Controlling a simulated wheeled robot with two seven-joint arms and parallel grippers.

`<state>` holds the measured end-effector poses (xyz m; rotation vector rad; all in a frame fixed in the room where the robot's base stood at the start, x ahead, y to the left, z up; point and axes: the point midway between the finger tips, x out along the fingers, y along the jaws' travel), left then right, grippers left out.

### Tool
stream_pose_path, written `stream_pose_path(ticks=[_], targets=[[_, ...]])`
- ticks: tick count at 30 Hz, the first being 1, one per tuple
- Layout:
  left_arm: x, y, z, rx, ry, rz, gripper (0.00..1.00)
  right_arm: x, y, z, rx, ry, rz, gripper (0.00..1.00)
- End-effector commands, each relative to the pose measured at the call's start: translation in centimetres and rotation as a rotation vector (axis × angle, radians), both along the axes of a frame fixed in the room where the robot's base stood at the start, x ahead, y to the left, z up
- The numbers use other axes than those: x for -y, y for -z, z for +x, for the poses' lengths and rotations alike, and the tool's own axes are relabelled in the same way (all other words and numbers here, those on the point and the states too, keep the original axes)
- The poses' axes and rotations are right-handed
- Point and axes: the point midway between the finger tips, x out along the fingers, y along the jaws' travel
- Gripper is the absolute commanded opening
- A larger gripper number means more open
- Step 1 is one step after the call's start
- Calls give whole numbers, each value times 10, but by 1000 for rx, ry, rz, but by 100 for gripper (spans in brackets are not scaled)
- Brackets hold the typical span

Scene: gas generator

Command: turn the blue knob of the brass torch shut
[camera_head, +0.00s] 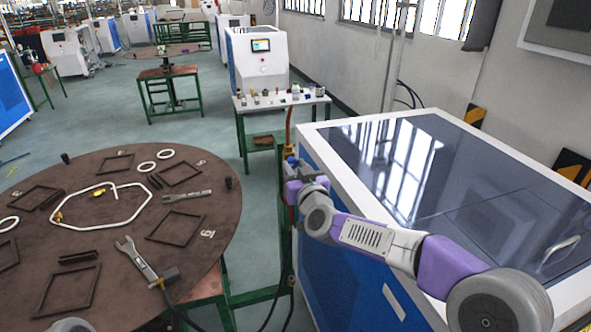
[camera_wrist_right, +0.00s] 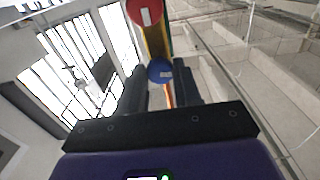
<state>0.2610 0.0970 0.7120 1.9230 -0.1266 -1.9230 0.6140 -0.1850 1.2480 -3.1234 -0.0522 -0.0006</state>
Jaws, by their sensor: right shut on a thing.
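The brass torch (camera_wrist_right: 155,42) runs up from between my right fingers in the right wrist view, and looks like an upright thin orange-brown piece in the head view (camera_head: 289,118). Its blue knob (camera_wrist_right: 160,71) sits between the two dark fingers of my right gripper (camera_wrist_right: 160,78). A red knob (camera_wrist_right: 145,12) is farther up the torch. In the head view my right gripper (camera_head: 292,168) is at the left edge of the blue-white cabinet, with a bit of blue at its tips. My left gripper is not in view.
The white-framed cabinet (camera_head: 330,148) with a glossy dark top lies under my right arm. A round brown table (camera_head: 120,220) at left holds frames, rings, a bent white tube and wrench-like tools. A small white-topped table (camera_head: 262,104) with small items stands behind.

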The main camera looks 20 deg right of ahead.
Motion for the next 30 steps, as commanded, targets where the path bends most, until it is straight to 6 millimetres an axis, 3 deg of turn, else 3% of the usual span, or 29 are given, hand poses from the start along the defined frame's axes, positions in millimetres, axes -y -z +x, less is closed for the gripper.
stream_pose_path(ticks=[11, 30], targets=[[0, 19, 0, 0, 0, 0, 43, -1, 2, 0, -6, 0, 209, 2], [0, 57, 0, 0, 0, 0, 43, -2, 2, 0, -28, -2, 816, 2]])
